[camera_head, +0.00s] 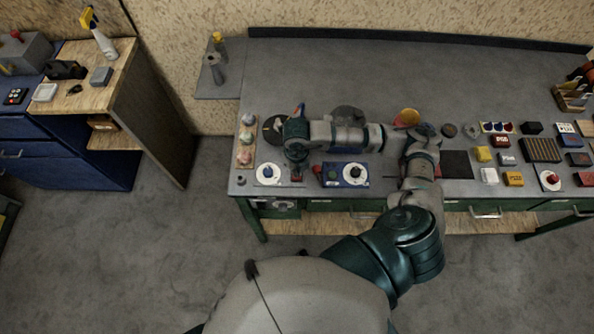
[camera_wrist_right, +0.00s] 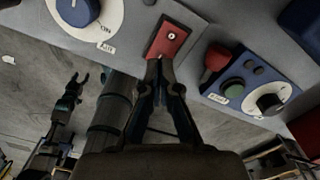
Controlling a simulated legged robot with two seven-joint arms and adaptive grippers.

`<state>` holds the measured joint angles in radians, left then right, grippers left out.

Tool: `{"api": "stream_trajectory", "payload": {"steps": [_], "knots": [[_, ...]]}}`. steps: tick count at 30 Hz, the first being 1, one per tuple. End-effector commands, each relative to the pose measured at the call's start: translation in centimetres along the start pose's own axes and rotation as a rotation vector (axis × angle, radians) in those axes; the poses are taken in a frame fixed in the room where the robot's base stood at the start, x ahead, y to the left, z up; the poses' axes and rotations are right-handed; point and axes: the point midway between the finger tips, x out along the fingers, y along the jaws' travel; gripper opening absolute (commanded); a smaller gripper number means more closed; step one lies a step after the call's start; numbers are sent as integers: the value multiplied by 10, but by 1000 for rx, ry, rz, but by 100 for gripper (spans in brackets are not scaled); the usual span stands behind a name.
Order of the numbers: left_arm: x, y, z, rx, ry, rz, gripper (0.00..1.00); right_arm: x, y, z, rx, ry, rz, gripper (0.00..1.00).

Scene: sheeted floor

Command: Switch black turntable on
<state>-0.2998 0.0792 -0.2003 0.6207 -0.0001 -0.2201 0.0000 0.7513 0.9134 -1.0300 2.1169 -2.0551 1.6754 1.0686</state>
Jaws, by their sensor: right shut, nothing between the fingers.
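A black knob on a white round dial (camera_head: 353,174) sits on the right part of a blue box; it also shows in the right wrist view (camera_wrist_right: 269,103). It best fits the black turntable. My right gripper (camera_head: 297,177) reaches down at the table's front edge, left of the blue box. In the right wrist view its fingertips (camera_wrist_right: 159,66) are together and empty, at the near edge of a red switch block (camera_wrist_right: 167,41); contact is unclear. My left gripper (camera_wrist_right: 77,82) hangs over the floor in the right wrist view, fingers apart.
A blue knob (camera_wrist_right: 77,10) on a white dial stands left of the red block. The blue box (camera_wrist_right: 240,79) also carries a red lever (camera_wrist_right: 216,58) and a green button (camera_wrist_right: 233,88). Several small blocks and switches crowd the table's right side.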

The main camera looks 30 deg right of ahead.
Motion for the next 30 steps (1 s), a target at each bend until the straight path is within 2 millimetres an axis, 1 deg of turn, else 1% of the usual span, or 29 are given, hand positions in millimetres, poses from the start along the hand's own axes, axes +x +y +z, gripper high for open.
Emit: {"api": "stream_trajectory", "payload": {"steps": [11,30], "knots": [[0,-2,2,0,-2,-3,54,1,0,0,0,0,0,0],[8,0,2,0,-2,-1,54,10,0,0,0,0,0,0]]}}
